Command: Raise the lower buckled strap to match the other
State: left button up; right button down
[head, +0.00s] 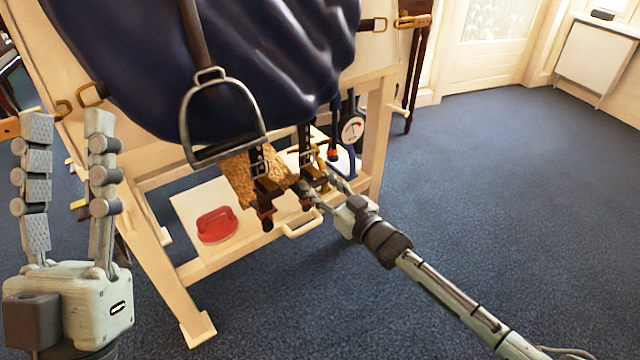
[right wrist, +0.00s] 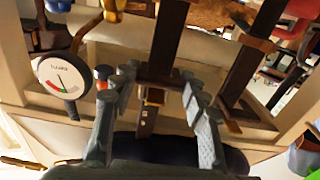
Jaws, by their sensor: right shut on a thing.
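Two dark straps with metal buckles hang below the dark blue saddle (head: 230,60). The left strap (head: 258,163) ends in a brown buckle piece (head: 267,192). The right strap (head: 304,138) has its buckle (head: 314,175) slightly higher in the picture. My right gripper (head: 318,190) is at the lower end of the right strap and shut on it. In the right wrist view that strap (right wrist: 166,45) runs between the fingers, and the other strap (right wrist: 262,40) is to the right, apart. My left gripper (head: 68,145) is open and empty, far left of the straps.
A metal stirrup (head: 222,118) hangs left of the straps. A pale wooden stand (head: 375,130) bears the saddle. A red brush (head: 216,225) lies on its lower shelf, and a round gauge (head: 352,130) is right of the straps. The carpet at right is clear.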

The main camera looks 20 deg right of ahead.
aim_at(308, 163)
notch_tip(308, 163, up, 4)
jog(key=p, duration=0.2)
jog(key=shift+f+p, duration=0.25)
jog(key=shift+p, duration=0.15)
pick_arm(q)
jog(key=w+d+f+g+y, duration=0.1)
jog(key=w+d+f+g, duration=0.1)
jog(key=f+g, duration=0.4)
jog(key=shift+w+d+f, duration=0.2)
jog(key=shift+w+d, duration=0.05)
jog(key=shift+w, duration=0.65)
pick_arm(e)
jog(key=c, duration=0.8)
grip_release()
